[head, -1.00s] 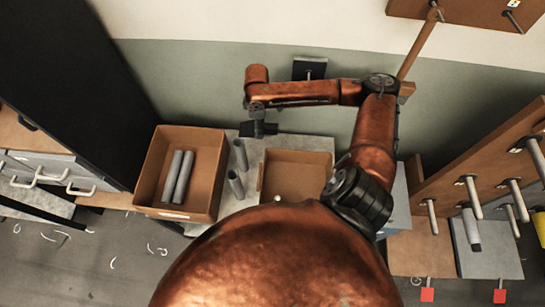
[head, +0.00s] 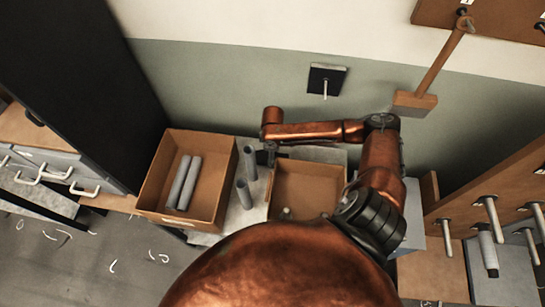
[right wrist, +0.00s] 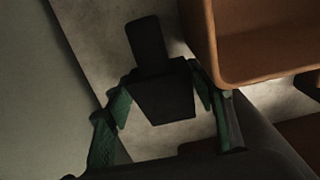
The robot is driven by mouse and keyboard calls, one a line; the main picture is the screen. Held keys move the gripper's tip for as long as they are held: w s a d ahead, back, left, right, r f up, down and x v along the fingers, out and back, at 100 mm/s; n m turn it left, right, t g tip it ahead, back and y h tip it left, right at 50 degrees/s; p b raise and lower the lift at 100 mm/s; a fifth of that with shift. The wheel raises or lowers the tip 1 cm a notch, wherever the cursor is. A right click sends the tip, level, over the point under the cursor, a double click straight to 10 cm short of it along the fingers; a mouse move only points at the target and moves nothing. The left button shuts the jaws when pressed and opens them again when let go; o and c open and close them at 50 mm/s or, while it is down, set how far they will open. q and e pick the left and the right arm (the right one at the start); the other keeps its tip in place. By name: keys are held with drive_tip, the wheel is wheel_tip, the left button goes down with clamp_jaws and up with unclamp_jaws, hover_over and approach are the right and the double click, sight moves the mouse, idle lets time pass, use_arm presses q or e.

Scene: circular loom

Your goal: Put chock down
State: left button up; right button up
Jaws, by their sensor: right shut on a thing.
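My right gripper (right wrist: 162,88) is shut on the chock (right wrist: 165,98), a dark, blocky piece with a narrower upright part, held between two green fingers in the right wrist view. In the head view my right gripper (head: 269,152) hangs low at the back of the grey bench top, between the two brown boxes. The chock is small and dark there and mostly hard to make out. I cannot tell whether it touches the bench top. My left gripper is not in view.
An open brown box (head: 226,190) holding two grey tubes stands left; another brown box (head: 335,190) stands right. A wooden rack with pegs (head: 490,210) is at right. A black plate with a peg (head: 326,80) is on the wall.

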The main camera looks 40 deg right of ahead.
drive_tip(key=shift+f, duration=0.55)
drive_tip(key=shift+f, duration=0.1)
drive_tip(key=o, duration=1.5)
drive_tip(key=shift+c, duration=0.2)
